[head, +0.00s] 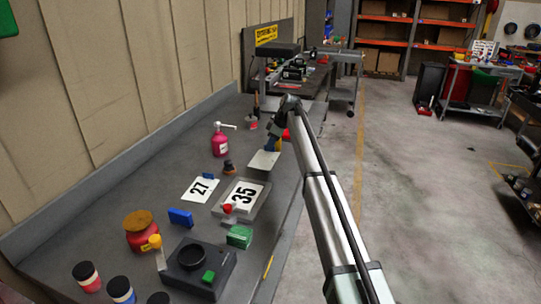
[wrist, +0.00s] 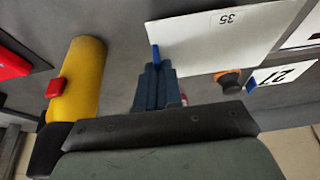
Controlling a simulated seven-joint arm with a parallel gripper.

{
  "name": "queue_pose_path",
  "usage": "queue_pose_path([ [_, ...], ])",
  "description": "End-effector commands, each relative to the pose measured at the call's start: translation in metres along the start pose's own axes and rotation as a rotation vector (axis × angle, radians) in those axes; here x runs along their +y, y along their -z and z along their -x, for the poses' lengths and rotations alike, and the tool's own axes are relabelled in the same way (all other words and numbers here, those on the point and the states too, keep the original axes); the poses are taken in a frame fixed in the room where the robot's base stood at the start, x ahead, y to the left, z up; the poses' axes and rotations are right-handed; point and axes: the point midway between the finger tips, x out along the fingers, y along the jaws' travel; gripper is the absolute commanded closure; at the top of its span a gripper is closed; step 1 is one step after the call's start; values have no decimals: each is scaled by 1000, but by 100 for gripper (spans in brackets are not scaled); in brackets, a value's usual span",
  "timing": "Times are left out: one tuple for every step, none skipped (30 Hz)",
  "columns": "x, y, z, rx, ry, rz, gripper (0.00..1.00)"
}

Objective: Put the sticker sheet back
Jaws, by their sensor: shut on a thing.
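A white sheet (wrist: 215,48) with a small printed 35 near its edge is at my gripper in the wrist view. Its blue tab (wrist: 155,53) sits between the tips of my gripper (wrist: 155,75), which is shut on it. In the head view the white sheet (head: 263,160) is beyond the grey tray (head: 218,211), next to my gripper (head: 272,143); its height above the bench is hard to tell. A large 35 on white (head: 243,193) lies in the tray. Another white sheet marked 27 (head: 198,192), with a blue tab, lies left of the tray.
A yellow cylinder (wrist: 85,70) with a red part is beside my gripper. Nearer are a blue block (head: 180,218), green block (head: 239,237), red jar (head: 141,238) and dark device (head: 190,270).

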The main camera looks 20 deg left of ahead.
Motion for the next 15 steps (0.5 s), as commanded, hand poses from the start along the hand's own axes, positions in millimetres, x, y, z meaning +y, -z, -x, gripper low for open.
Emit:
queue_pose_path([
  [0, -2, -5, 0, 1, 0, 100],
  [0, -3, -6, 0, 1, 0, 100],
  [0, -4, -8, 0, 1, 0, 100],
  [0, -4, -10, 0, 1, 0, 100],
  [0, -5, -12, 0, 1, 0, 100],
  [0, -7, -16, 0, 0, 0, 100],
  [0, -8, -19, 0, 0, 0, 100],
  [0, -9, -22, 0, 0, 0, 100],
  [0, -11, -27, 0, 0, 0, 100],
  [0, -13, -31, 0, 0, 0, 100],
  [0, -14, -34, 0, 1, 0, 100],
  [0, -16, -38, -1, 1, 0, 100],
  [0, -17, -40, 0, 1, 0, 100],
  [0, -17, -41, 0, 1, 0, 100],
  [0, -17, -41, 0, 0, 1, 100],
])
